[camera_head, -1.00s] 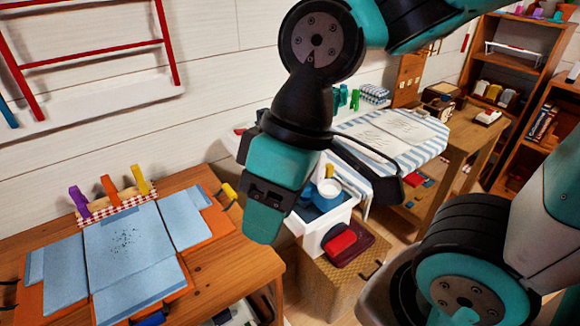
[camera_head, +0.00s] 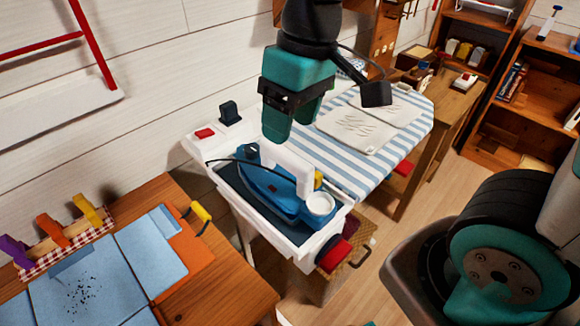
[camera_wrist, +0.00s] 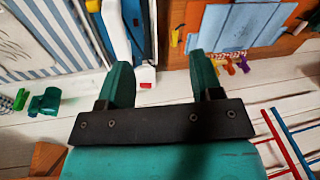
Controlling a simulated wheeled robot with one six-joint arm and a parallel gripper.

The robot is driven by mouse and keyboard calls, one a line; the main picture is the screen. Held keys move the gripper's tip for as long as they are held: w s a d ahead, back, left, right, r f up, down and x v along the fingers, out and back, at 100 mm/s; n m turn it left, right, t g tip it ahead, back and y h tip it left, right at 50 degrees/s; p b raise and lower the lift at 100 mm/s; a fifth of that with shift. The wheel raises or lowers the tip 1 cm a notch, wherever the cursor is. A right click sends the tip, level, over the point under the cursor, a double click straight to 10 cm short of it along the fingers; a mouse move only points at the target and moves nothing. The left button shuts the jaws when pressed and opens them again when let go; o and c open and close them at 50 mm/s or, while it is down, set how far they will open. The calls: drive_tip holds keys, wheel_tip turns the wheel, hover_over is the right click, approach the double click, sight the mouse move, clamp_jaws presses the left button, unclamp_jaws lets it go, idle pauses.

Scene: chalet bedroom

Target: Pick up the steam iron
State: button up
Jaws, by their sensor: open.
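The steam iron in the head view has a blue body (camera_head: 262,190) and a white handle (camera_head: 291,166). It lies in the dark-lined white tray (camera_head: 222,172) at the near end of the striped ironing board (camera_head: 350,165). A round white cap shows at its right end. My gripper (camera_head: 291,130) is open and empty, pointing down above and just behind the iron. In the head view its fingertips are close to the handle but appear apart from it. The wrist view shows both fingers of the gripper (camera_wrist: 160,68) spread with nothing between them; the iron is not clear there.
Folded pale cloth (camera_head: 362,128) lies on the board. A wooden table (camera_head: 215,268) with blue panels and coloured clips stands at the lower left. A red item (camera_head: 332,254) is at the tray's front right. A wicker box stands below. Bookshelves (camera_head: 540,85) stand at the right.

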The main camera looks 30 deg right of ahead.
drive_tip(key=m+h+p, duration=0.2)
hover_over(279, 155)
drive_tip(key=w+d, duration=0.1)
drive_tip(key=w, duration=0.1)
wheel_tip(279, 155, down, 10)
drive_tip(key=shift+s+f+p, duration=0.15)
drive_tip(key=shift+f+p, duration=0.05)
drive_tip(key=shift+p, duration=0.2)
drive_tip(key=shift+f+p, duration=0.65)
drive_tip(key=shift+f, duration=2.25)
clamp_jaws()
drive_tip(key=shift+r, duration=0.1)
